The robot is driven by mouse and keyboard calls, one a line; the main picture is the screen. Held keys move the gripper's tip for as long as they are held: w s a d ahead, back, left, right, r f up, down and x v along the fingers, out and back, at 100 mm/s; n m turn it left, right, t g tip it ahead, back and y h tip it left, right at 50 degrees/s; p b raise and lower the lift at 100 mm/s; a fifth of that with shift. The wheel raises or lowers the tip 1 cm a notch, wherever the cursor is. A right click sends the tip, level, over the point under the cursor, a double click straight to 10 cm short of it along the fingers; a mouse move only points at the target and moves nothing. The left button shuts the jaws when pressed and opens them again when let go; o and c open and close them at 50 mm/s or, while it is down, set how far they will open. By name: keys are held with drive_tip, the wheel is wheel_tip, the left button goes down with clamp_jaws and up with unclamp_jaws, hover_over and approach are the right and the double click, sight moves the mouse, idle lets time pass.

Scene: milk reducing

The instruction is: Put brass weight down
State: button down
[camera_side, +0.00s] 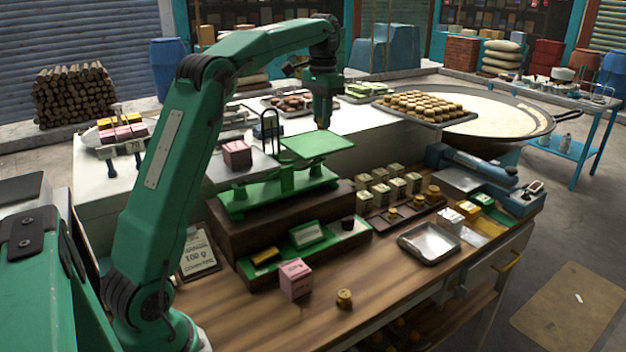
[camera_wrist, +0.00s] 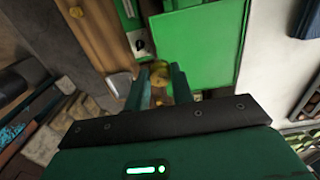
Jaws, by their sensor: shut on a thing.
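My gripper (camera_side: 323,122) points down just above the green right-hand pan (camera_side: 328,145) of the balance scale. In the wrist view the two fingers (camera_wrist: 160,84) are shut on a small brass weight (camera_wrist: 160,71), partly hidden between them. The green pan (camera_wrist: 205,50) shows beside and beyond the fingertips. In the side view the held weight is too small to make out clearly, and I cannot tell whether it touches the pan. The green scale base (camera_side: 275,193) stands on a dark wooden block. A pink box (camera_side: 237,154) sits on the left-hand side of the scale.
Another brass weight (camera_side: 345,298) and a pink box (camera_side: 296,279) stand on the wooden counter. Several cream boxes and brass weights stand right of the scale. A metal tray (camera_side: 430,243) lies farther right. A tray of round sweets (camera_side: 425,106) is behind.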

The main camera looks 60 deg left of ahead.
sight(314, 148)
drive_tip(key=a+f, duration=0.1)
drive_tip(key=a, duration=0.1)
drive_tip(key=a+f, duration=0.1)
drive_tip(key=a, duration=0.1)
drive_tip(key=shift+w+f, duration=0.1)
drive_tip(key=shift+f, duration=0.1)
drive_tip(key=shift+f, duration=1.95)
drive_tip(key=shift+f, duration=0.2)
drive_tip(key=c, duration=1.2)
unclamp_jaws()
drive_tip(key=shift+r, duration=0.1)
wheel_tip(314, 148, up, 12)
